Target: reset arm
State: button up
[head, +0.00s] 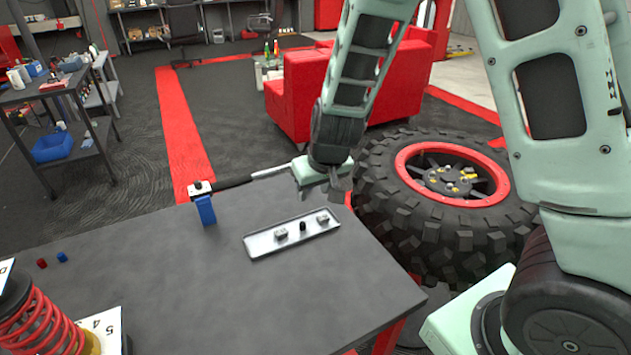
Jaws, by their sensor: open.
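My arm, pale green and black, reaches from the right side of the head view over the far right part of the dark grey table (200,300).
A shallow tray (262,248) with several small parts lies on the table. A blue holder (206,210) with a long tool stands at the far edge. A red spring (40,325) and red and blue pieces are at left.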

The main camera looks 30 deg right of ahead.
jog(key=shift+s+r, duration=0.25)
jog(key=shift+r, duration=0.25)
jog(key=s+a+r+n+g+y, duration=0.1)
jog(key=s+a+r+n+g, duration=0.2)
jog(key=s+a, duration=0.5)
jog(key=s+a+r+n+g+y, duration=0.1)
jog(key=s+a+r+n, duration=0.3)
jog(key=s, duration=0.6)
jog(key=s+r+h, duration=0.1)
jog(key=s, duration=0.7)
jog(key=shift+r+n, duration=0.35)
jog(key=shift+n, duration=0.05)
jog(key=shift+a, duration=0.15)
